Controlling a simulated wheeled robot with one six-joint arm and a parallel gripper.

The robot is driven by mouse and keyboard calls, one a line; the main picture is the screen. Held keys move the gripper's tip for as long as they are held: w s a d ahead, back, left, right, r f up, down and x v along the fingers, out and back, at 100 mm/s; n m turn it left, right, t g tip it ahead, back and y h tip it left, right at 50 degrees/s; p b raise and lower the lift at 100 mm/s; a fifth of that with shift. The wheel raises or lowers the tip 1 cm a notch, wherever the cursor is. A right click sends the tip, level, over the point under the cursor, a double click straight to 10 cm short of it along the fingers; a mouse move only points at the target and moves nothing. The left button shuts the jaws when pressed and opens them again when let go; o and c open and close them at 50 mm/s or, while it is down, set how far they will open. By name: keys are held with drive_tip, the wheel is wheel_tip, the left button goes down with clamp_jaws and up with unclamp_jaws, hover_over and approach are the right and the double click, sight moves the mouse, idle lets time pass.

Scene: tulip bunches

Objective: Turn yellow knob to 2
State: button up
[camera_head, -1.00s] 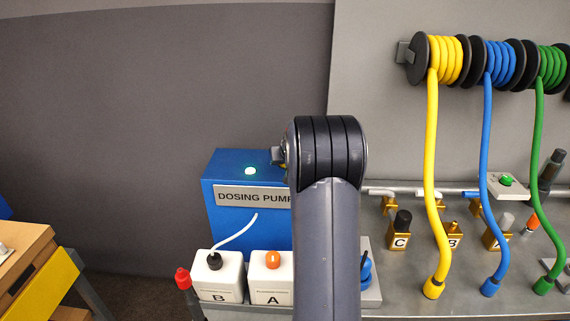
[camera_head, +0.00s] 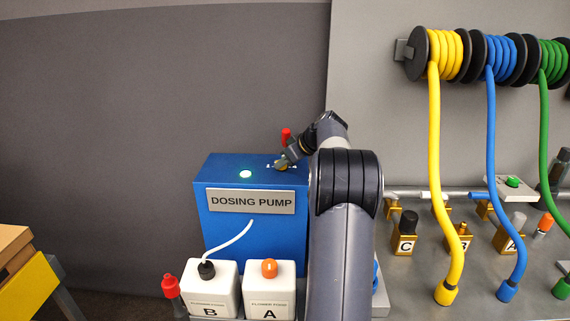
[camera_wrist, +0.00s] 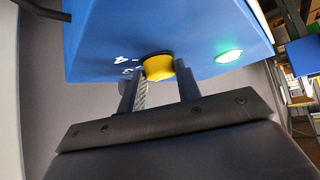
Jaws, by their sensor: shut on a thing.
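The yellow knob (camera_wrist: 158,68) sits on top of the blue dosing pump (camera_head: 250,240). In the wrist view it is between the two fingers of my gripper (camera_wrist: 160,82), which is shut on it. White scale marks, seemingly a 4 and a 3, show left of the knob in that view; the 2 and the knob's pointer cannot be made out. In the head view my gripper (camera_head: 284,161) reaches down to the pump's top from the right and partly hides the small knob (camera_head: 281,167).
A lit green lamp (camera_head: 246,174) is on the pump's top, left of the knob. White bottles B (camera_head: 211,285) and A (camera_head: 268,285) stand in front of the pump. Yellow (camera_head: 437,150), blue and green hoses hang at the right.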

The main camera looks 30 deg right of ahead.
drive_tip(key=shift+n+y, duration=0.5)
drive_tip(key=shift+n, duration=0.1)
drive_tip(key=o, duration=1)
drive_tip(key=shift+a+r+m+h, duration=0.1)
drive_tip(key=shift+a+m+h, duration=0.05)
drive_tip(key=shift+m+h, duration=0.95)
drive_tip(key=m+p, duration=0.1)
drive_tip(key=m+h, duration=0.1)
drive_tip(key=shift+a+r+m+h+p, duration=0.2)
drive_tip(key=shift+m+h+p, duration=0.1)
drive_tip(key=shift+p, duration=0.1)
drive_tip(key=m+h+p, duration=0.1)
drive_tip(key=p, duration=0.1)
drive_tip(key=m+h+p, duration=0.1)
drive_tip(key=p, duration=0.2)
drive_tip(key=shift+a+m, duration=0.25)
drive_tip(key=shift+m, duration=0.15)
drive_tip(key=m+p, duration=0.1)
drive_tip(key=h+p, duration=0.1)
drive_tip(key=p, duration=0.1)
drive_tip(key=shift+a+f+m, duration=0.15)
drive_tip(key=shift+f+m, duration=0.05)
drive_tip(key=shift+m, duration=0.2)
